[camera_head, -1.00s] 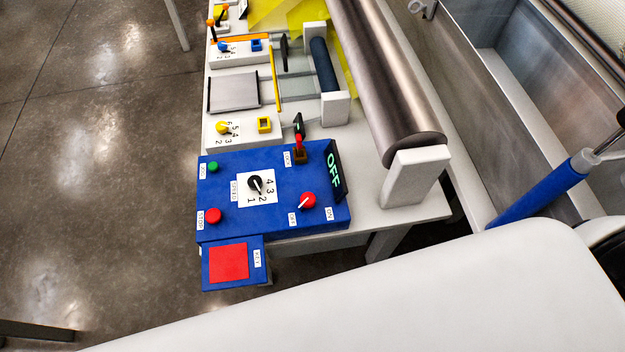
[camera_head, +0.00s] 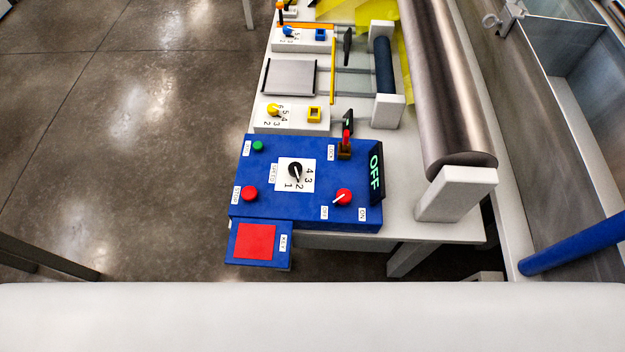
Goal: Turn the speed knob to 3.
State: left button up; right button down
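The speed knob (camera_head: 295,170) is black and sits on a white dial plate (camera_head: 281,182) marked 1, 2, 3 and 4. Its pale pointer line appears to aim toward the 2, though it is small in the picture. The plate is on top of a blue control box (camera_head: 325,213) at the near end of the table. A SPEED label (camera_head: 273,172) stands left of the plate. Neither of my grippers is in view.
The box also carries a green button (camera_head: 258,146), a red button (camera_head: 249,193), a red OFF/ON knob (camera_head: 344,196), a red lock switch (camera_head: 346,140), an OFF display (camera_head: 376,172) and a red key pad (camera_head: 255,241). A metal roller (camera_head: 450,100) lies right. Floor left is clear.

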aim_at(295, 169)
jog(key=k+j+z, duration=0.35)
jog(key=k+z, duration=0.3)
jog(key=k, duration=0.2)
